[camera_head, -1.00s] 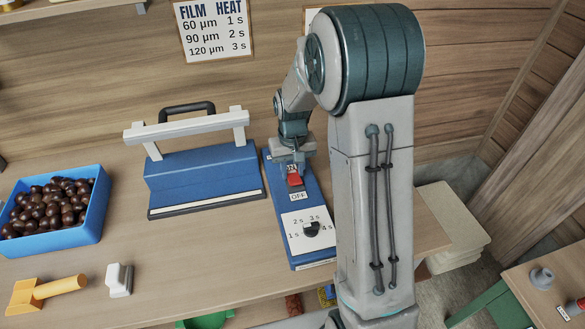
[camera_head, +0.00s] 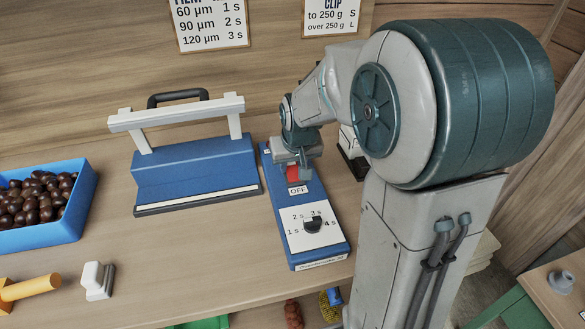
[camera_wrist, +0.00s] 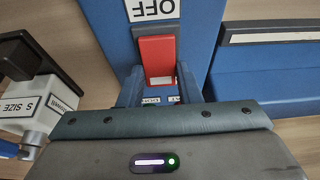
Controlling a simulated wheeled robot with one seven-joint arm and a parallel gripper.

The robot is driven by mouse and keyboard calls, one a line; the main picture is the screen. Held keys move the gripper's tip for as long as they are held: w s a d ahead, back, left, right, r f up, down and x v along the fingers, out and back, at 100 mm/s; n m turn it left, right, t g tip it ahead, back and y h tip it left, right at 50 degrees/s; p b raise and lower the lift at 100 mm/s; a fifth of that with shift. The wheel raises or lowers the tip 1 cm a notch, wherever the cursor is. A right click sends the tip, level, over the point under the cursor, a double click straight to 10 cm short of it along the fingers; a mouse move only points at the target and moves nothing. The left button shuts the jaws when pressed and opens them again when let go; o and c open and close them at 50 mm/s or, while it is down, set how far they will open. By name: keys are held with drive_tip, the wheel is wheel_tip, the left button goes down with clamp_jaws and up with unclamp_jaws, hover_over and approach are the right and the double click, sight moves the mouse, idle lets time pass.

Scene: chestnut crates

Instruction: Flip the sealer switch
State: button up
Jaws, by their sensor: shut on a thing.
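The sealer's control box (camera_head: 283,233) is a long blue unit on the bench, right of the blue bar sealer (camera_head: 195,172). Its red rocker switch (camera_head: 293,173) sits above the white OFF label (camera_head: 298,190). My gripper (camera_head: 293,167) is down at the switch and covers part of it. In the wrist view the red switch (camera_wrist: 158,60) lies between my fingers (camera_wrist: 159,85), and the jaws are shut on it. The OFF label (camera_wrist: 151,8) shows beyond it; the label at the other end is mostly hidden. I cannot tell which way the rocker is tilted.
A dial (camera_head: 312,224) marked in seconds is on the box's front. A blue crate of chestnuts (camera_head: 72,222) stands at the left, with a yellow-handled scoop (camera_head: 25,290) and a small white item (camera_head: 97,280) in front. A clip device (camera_wrist: 42,100) stands close beside the box.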

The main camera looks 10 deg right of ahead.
drive_tip(key=o, duration=1)
drive_tip(key=shift+r, duration=0.1)
drive_tip(key=shift+p+v, duration=0.4)
drive_tip(key=shift+v, duration=6.45)
drive_tip(key=shift+s, duration=0.1)
